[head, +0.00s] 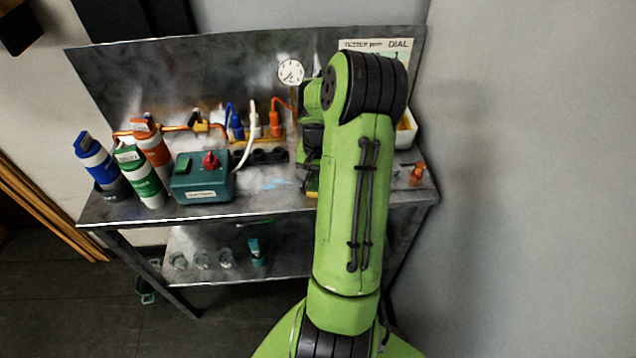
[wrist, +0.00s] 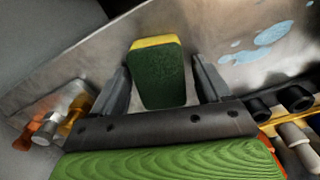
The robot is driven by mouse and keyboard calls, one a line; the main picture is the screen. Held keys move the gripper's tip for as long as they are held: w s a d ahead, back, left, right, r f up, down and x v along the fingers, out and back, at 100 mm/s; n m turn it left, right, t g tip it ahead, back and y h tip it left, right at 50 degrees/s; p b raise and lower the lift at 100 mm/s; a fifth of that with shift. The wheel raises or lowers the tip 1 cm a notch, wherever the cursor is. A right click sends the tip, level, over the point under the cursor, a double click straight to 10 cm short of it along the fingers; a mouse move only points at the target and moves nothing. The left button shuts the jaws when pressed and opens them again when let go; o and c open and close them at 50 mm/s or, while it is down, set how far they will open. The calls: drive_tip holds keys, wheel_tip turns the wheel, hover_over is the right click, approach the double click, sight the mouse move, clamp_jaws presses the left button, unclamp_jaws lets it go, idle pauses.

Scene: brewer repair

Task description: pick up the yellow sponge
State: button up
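The yellow sponge (wrist: 157,75) shows in the wrist view with its dark green scouring face toward the camera and a yellow edge at its far end. It sits between the two fingers of my gripper (wrist: 161,66), which stand apart. A gap shows between the sponge and the right finger; the left finger is very close to it, and I cannot tell whether they touch. In the head view my arm hides most of this spot. Only a small yellow patch, likely the sponge (head: 312,194), shows beside the arm near the bench's front edge.
The metal bench (head: 265,202) carries a teal box (head: 202,178) with a red knob, several labelled canisters (head: 146,178) and a row of coloured plugs (head: 255,125) left of my arm. A white tray (head: 409,137) and an orange fitting (head: 417,173) are right of it.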

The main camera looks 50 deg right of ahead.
sight(318, 178)
drive_tip(key=c, duration=0.8)
wheel_tip(318, 178, up, 10)
drive_tip(key=shift+r+p, duration=0.1)
drive_tip(key=shift+p, duration=1.15)
drive_tip(key=shift+c, duration=0.2)
drive_tip(key=o, duration=0.5)
drive_tip(key=shift+c, duration=0.2)
drive_tip(key=c, duration=0.4)
